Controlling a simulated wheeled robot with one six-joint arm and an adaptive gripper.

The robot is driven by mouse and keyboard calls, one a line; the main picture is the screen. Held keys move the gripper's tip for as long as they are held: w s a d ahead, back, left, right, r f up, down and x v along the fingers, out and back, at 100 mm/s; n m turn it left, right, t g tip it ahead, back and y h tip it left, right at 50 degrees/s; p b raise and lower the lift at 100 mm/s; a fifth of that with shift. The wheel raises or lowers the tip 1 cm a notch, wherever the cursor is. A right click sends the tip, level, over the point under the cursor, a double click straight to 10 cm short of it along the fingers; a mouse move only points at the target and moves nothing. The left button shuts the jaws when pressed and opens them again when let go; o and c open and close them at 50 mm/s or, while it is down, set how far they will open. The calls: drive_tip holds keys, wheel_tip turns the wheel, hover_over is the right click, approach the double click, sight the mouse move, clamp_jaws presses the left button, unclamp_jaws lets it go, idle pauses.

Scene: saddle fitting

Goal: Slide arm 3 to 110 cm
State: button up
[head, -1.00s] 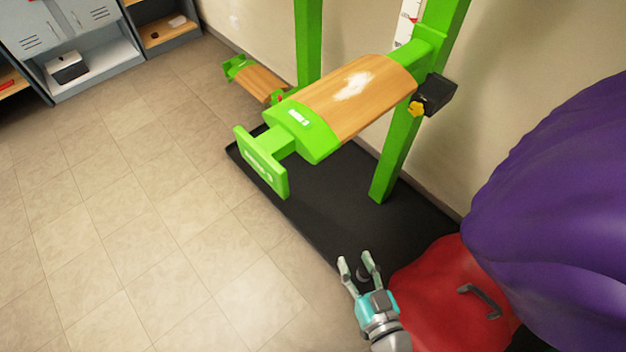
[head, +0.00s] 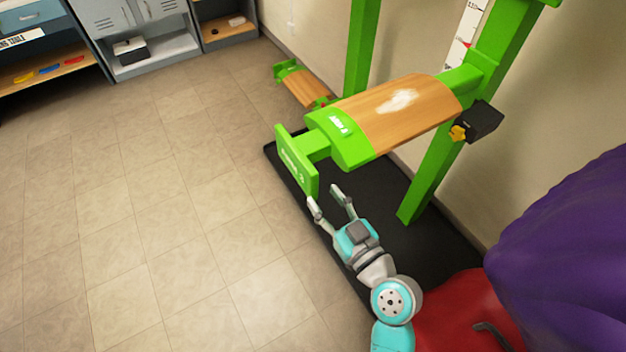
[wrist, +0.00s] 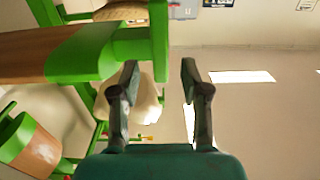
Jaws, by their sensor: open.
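Arm 3 is a green bracket with a curved wooden pad (head: 415,112), mounted on a green upright post (head: 432,170). A green end plate (head: 297,160) stands at its near left end. A black clamp with a yellow knob (head: 470,125) sits where the arm meets the post. A height scale (head: 466,35) shows beside the post, its marks too small to read surely. My gripper (head: 328,200) is open and empty, just below and right of the end plate. In the wrist view the fingers (wrist: 158,85) are apart, and the green end plate (wrist: 159,50) is close beside the left finger.
A lower arm with a wooden pad (head: 305,90) is behind. A black mat (head: 400,200) lies under the stand. Purple and red bulky shapes (head: 570,240) fill the right side. Grey lockers (head: 135,25) stand at the back left. The tiled floor at left is clear.

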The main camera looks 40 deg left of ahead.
sight(315, 186)
drive_tip(key=shift+x, duration=3)
clamp_jaws()
